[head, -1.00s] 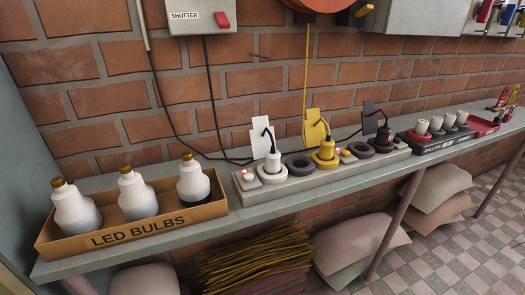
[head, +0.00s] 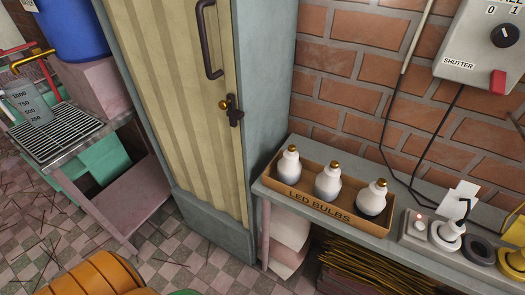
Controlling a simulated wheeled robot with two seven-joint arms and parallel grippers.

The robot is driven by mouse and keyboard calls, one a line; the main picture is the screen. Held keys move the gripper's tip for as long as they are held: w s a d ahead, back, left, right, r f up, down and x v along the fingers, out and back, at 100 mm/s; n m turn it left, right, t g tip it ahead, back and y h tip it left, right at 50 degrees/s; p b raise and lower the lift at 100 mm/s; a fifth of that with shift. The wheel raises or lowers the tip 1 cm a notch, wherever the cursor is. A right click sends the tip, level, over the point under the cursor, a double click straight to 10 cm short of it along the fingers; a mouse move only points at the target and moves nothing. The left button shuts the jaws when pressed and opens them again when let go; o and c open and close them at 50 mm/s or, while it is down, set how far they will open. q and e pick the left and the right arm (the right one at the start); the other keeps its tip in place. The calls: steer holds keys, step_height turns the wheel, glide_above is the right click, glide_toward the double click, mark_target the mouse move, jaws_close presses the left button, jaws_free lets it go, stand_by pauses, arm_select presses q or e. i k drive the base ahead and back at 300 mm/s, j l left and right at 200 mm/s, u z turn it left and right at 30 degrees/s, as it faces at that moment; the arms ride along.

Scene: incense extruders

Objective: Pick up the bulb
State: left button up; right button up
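Three white bulbs with brass-coloured caps stand upright in a brown box (head: 294,202) labelled LED BULBS, on the left end of a grey shelf. In the head view they are the left bulb (head: 288,165), the middle bulb (head: 328,182) and the right bulb (head: 372,198). Their lower parts are darker and partly hidden by the box's front wall. Neither of my grippers shows in the head view.
A tall cabinet with a yellowish door (head: 185,100) stands left of the shelf (head: 355,228). Plugs in a socket strip (head: 418,230) sit right of the box. A metal stand (head: 95,125) is at the far left. An orange-yellow ribbed object (head: 100,275) is at the bottom. Tiled floor shows between.

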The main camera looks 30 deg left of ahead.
mark_target(290, 167)
steer(key=u, duration=0.7)
